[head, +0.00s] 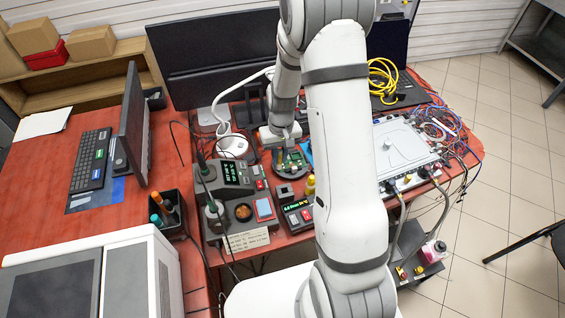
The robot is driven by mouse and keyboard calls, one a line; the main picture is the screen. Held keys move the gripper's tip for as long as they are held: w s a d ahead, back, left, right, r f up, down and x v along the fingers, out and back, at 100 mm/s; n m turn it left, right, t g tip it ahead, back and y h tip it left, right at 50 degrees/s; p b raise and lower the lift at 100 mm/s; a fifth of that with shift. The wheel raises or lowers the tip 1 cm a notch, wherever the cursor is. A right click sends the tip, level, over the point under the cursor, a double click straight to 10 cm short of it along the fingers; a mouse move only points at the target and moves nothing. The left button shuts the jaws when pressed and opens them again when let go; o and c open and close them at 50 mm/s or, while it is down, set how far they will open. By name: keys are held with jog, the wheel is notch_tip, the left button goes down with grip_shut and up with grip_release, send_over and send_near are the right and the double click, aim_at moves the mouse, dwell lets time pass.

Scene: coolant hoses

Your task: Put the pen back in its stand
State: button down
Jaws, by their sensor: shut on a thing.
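My gripper (277,146) points down over a round dark holder with a green circuit board (291,163), in the middle of the bench. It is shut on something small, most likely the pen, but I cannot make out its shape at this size. Left of it stands a dark soldering station (232,174) with a lit green display. In front of that is a unit with a dark upright holder (214,211), which looks like the pen stand, beside a round copper-coloured cleaner (243,212). A black handle with a cable (201,158) stands upright at the station's left.
A white lamp base (233,147) stands close left of my gripper. A small meter with a green display (297,213) and a yellow bottle (310,184) are in front. A silver box (402,147) with many cables is right. A tool cup (166,213) stands left.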

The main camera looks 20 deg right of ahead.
jog(key=s+r+n+t, duration=0.1)
jog(key=s+r+n, duration=0.15)
jog(key=s, duration=0.35)
jog(key=shift+w+f+m+h+b, duration=0.1)
jog(key=shift+f+m+h+b, duration=0.25)
jog(key=shift+f+b, duration=1.4)
jog(key=shift+f+b, duration=0.2)
jog(key=shift+b, duration=0.15)
jog(key=shift+f+b, duration=1.3)
jog(key=shift+f, duration=0.15)
jog(key=shift+f, duration=0.15)
jog(key=shift+f+b, duration=0.95)
jog(key=shift+f, duration=0.05)
jog(key=shift+f, duration=0.1)
